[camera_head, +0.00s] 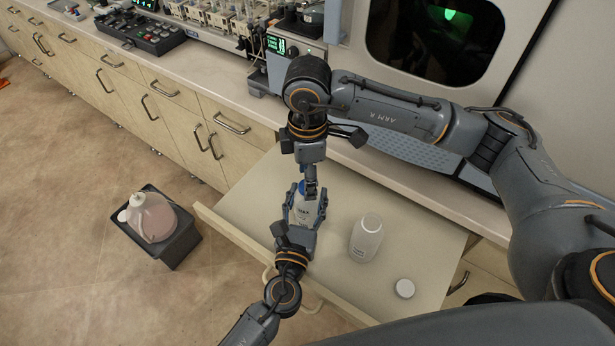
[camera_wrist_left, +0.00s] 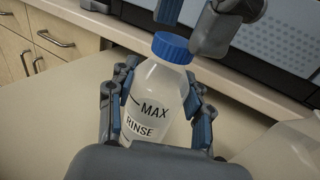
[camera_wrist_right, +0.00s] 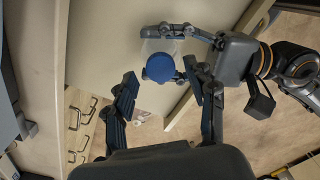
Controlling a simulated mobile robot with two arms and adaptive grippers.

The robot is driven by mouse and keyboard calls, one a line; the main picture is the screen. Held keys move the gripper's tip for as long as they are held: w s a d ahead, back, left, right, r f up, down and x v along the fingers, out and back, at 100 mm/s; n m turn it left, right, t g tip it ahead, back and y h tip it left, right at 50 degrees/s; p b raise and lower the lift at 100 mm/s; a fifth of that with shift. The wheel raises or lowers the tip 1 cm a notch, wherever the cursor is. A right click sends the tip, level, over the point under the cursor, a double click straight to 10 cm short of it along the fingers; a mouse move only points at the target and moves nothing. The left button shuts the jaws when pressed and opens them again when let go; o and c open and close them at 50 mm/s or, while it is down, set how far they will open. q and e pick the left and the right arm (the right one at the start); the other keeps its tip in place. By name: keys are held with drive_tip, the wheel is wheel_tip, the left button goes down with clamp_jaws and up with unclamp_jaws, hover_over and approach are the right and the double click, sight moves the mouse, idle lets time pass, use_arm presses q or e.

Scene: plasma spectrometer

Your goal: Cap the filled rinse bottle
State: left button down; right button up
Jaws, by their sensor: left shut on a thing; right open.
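The rinse bottle (camera_wrist_left: 158,95) is translucent white, marked "MAX" and "RINSE", and looks upright. Its blue cap (camera_wrist_left: 172,47) sits on its mouth; I cannot tell how tightly. The cap also shows from above in the right wrist view (camera_wrist_right: 160,67) and in the head view (camera_head: 301,187). My left gripper (camera_head: 300,228) is shut around the bottle's body, one finger on each side. My right gripper (camera_head: 309,180) is above the cap, pointing down. Its fingers (camera_wrist_right: 166,92) are spread, with the cap visible beyond them and apart from them.
An open white bottle (camera_head: 366,240) and a loose white cap (camera_head: 404,288) are on the pulled-out shelf (camera_head: 340,190). A jug of pinkish liquid (camera_head: 152,216) stands in a dark bin (camera_head: 178,250) on the floor. The counter with instruments is behind.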

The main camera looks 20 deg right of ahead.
wheel_tip(320, 180, up, 3)
drive_tip(key=shift+r, duration=0.2)
drive_tip(key=shift+c, duration=0.2)
